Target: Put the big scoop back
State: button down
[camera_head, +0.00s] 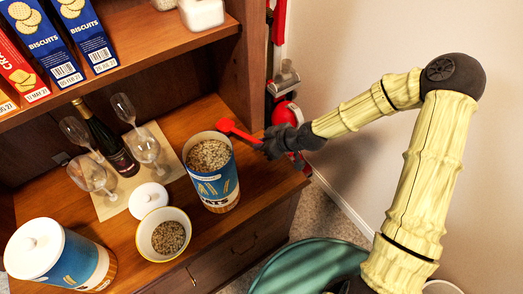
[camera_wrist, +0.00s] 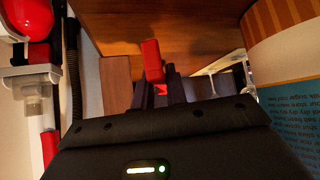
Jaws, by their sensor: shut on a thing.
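A red scoop (camera_head: 228,127) is in my gripper (camera_head: 258,146), which is shut on its handle. The scoop's head points left and appears near the right rim of an open oats canister (camera_head: 222,190); I cannot tell whether it touches the rim. In the wrist view the red handle (camera_wrist: 152,58) sticks up from between the dark fingers (camera_wrist: 170,88); the scoop's head is not clear there. The blue canister is filled with oats, and its side also shows in the wrist view (camera_wrist: 288,105). A white lid (camera_head: 148,199) lies on the counter left of the canister.
A bowl of oats (camera_head: 163,216) stands in front of the lid. A lidded canister (camera_head: 75,262) is at front left. Several glasses (camera_head: 88,173) and a dark bottle (camera_head: 112,150) stand behind. A red appliance (camera_head: 286,113) is right of the hutch. Biscuit boxes (camera_head: 85,35) fill the shelf above.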

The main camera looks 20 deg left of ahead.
jog(key=shift+f, duration=2.1)
jog(key=shift+f, duration=0.15)
jog(key=c, duration=1.4)
grip_release()
jog(key=shift+r, duration=0.25)
jog(key=v, duration=1.2)
